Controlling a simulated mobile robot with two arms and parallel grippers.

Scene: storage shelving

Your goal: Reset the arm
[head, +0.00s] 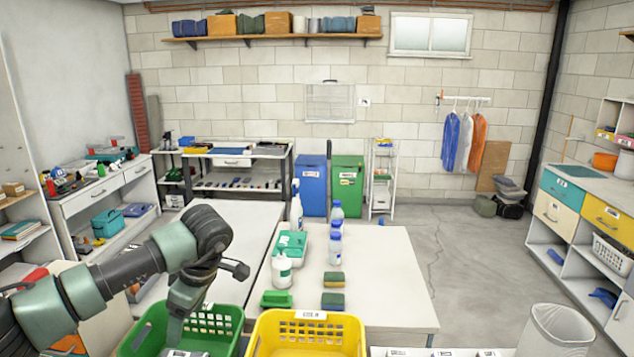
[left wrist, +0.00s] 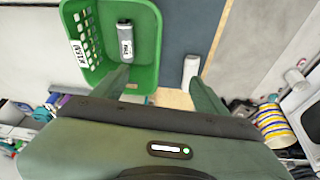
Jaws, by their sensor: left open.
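My left arm comes in from the left of the head view and bends down at the near edge of the table. My left gripper (head: 178,325) points down at the green basket (head: 230,322); its fingertips are hard to make out there. In the left wrist view, its two fingers (left wrist: 160,82) stand wide apart with nothing between them. The green basket (left wrist: 148,62) also shows there, with a grey labelled can (left wrist: 125,40) inside. My right gripper is in neither view.
A yellow basket (head: 300,350) stands right of the green one. The white table (head: 385,270) holds spray bottles (head: 296,208), a white bottle (head: 282,270), sponges (head: 333,300) and a teal box (head: 291,244). A bin (head: 555,325) stands at the right. The floor (head: 440,240) beyond the table is clear.

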